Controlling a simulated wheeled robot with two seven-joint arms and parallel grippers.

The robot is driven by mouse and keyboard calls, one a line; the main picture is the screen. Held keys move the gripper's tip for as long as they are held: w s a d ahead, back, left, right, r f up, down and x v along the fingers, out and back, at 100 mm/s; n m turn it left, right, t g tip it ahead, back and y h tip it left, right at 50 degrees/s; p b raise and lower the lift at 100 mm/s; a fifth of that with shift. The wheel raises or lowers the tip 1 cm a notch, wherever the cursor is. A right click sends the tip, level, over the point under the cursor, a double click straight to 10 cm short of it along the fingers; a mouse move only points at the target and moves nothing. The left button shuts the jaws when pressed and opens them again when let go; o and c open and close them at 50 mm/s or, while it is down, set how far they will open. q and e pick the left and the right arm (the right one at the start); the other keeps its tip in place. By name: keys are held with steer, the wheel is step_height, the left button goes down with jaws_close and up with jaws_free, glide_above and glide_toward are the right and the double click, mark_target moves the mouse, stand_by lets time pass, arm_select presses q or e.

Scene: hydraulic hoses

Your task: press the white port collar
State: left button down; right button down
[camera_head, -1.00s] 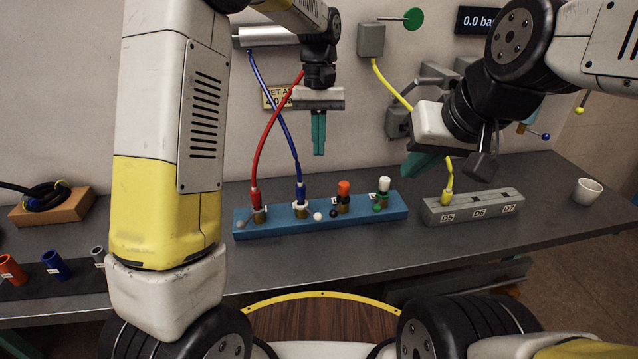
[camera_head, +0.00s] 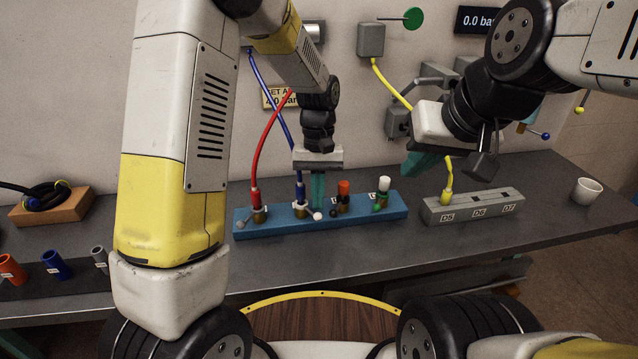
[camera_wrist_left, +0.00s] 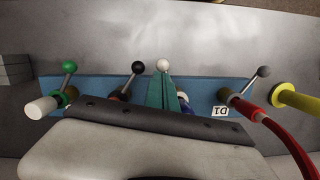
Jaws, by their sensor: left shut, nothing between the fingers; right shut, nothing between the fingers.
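The blue port block (camera_head: 398,216) stands on the bench with several ports, each with a coloured ball lever. The white ball (camera_head: 318,216) belongs to the port under the blue hose (camera_head: 299,190), whose white collar (camera_head: 300,205) shows at its base. My left gripper (camera_head: 318,205) is shut and empty, pointing down just above the white ball. In the left wrist view, the fingertips overlap the lower edge of the white ball (camera_wrist_left: 163,65); I cannot tell if they touch. The wrist hides most of that port. My right gripper (camera_head: 420,165) is shut, raised over the bench.
The red hose (camera_head: 258,150) stands close left of my left gripper. The orange cap (camera_head: 344,188) and white cap (camera_head: 384,184) are to its right. A grey block (camera_head: 472,212) holds the yellow hose (camera_head: 448,180). A cup (camera_head: 587,192) stands far right.

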arm_select(q)
steer(key=shift+s+a+m, duration=0.3)
steer(key=shift+s+m, duration=0.05)
steer(key=shift+m, duration=0.55)
stand_by(0.3)
steer(key=shift+s+a+m+y, duration=0.25)
steer(key=shift+m+y, duration=0.05)
steer(key=shift+m, duration=0.4)
steer(key=a+m, duration=0.1)
steer(key=m, duration=0.1)
steer(key=a+m+y, duration=0.1)
steer(key=m, duration=0.2)
steer(key=s+a+m+t, duration=0.1)
steer(key=m, duration=0.1)
steer(key=shift+a+m, duration=0.25)
steer(key=shift+m, duration=0.15)
steer(key=shift+w+d, duration=0.5)
steer(key=shift+w, duration=0.1)
